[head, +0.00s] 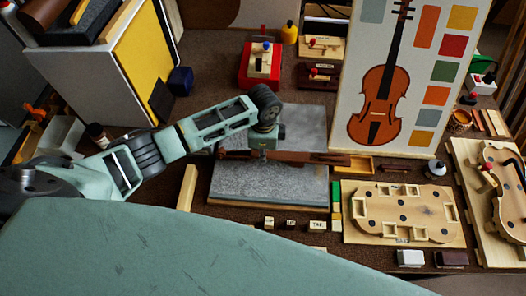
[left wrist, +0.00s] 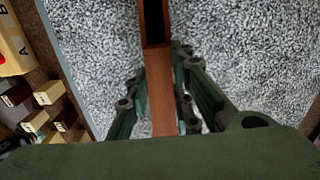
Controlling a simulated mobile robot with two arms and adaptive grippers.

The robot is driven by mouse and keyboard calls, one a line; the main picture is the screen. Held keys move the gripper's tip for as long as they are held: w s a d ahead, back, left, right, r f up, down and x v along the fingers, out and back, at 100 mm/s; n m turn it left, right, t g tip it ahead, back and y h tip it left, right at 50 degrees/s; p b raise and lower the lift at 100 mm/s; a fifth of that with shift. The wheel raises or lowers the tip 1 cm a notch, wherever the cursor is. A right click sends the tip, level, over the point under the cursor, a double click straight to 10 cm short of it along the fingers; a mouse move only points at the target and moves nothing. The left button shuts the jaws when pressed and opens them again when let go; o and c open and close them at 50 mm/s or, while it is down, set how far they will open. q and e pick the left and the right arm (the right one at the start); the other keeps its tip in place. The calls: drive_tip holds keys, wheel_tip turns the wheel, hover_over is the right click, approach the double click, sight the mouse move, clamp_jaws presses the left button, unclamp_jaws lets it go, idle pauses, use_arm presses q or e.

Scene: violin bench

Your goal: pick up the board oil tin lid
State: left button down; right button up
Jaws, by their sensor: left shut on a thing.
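My left gripper (head: 262,151) is over the grey speckled slab (head: 270,183) in the head view. It is shut on a long brown wooden piece (head: 300,158). In the left wrist view the piece (left wrist: 162,100) runs between the two dark green fingers (left wrist: 157,95), with a dark slot at its far end. I cannot tell from these views whether it touches the slab. I cannot make out the board oil tin lid for certain. A small copper-coloured round container (head: 460,120) stands at the right. My right gripper is not in view.
A panel with a violin picture (head: 345,120) stands behind the slab at the right. A violin-shaped wooden form (head: 405,212) lies right of the slab. Small lettered blocks (head: 318,226) are in front.

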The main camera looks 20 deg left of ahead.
use_arm(q)
drive_tip(key=shift+f, duration=0.2)
drive_tip(key=c, duration=1.5)
unclamp_jaws()
drive_tip(key=shift+c, duration=0.2)
